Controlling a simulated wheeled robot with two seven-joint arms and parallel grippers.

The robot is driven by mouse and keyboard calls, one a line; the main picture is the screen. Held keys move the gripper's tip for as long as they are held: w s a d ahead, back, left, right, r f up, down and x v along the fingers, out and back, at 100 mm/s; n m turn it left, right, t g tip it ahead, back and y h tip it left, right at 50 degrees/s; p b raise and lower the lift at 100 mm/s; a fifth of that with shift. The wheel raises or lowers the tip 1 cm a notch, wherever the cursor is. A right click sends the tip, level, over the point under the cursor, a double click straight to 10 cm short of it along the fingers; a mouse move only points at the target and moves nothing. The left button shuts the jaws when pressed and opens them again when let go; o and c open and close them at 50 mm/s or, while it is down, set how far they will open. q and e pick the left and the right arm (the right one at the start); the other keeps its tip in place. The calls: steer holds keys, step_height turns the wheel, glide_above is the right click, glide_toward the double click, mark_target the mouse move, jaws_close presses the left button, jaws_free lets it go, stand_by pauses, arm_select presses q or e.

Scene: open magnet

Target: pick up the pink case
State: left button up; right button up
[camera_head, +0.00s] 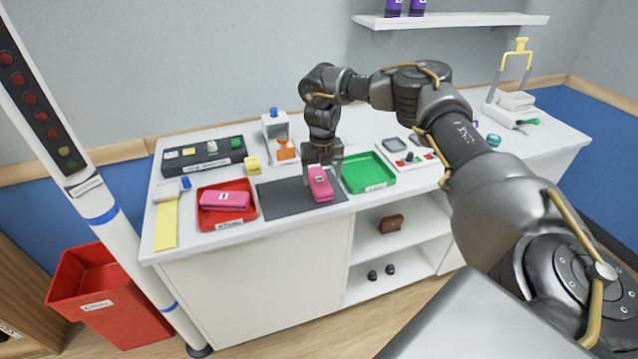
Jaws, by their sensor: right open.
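A pink case (321,187) with a small dark-marked white label lies on the dark grey mat (283,202) on the white table. My right gripper (322,173) points down over the far end of this case, its fingers open on either side of it. I cannot tell whether the fingers touch it. A second pink case (225,201) lies in the red tray (208,219) to the left. My left gripper is not in view.
An empty green tray (370,172) sits right of the mat. A dark button panel (203,156), a yellow block (253,165) and an orange-and-white device (280,140) stand behind. A red bin (110,305) and a white post (120,235) are left of the table.

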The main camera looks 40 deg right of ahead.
mark_target(323, 187)
steer(key=shift+s+f, duration=0.1)
steer(key=shift+f, duration=0.05)
steer(key=f+p, duration=0.1)
steer(key=f, duration=0.1)
steer(key=f+p, duration=0.1)
steer(key=shift+d+f, duration=0.2)
steer(key=shift+f, duration=0.7)
steer(key=c, duration=1.1)
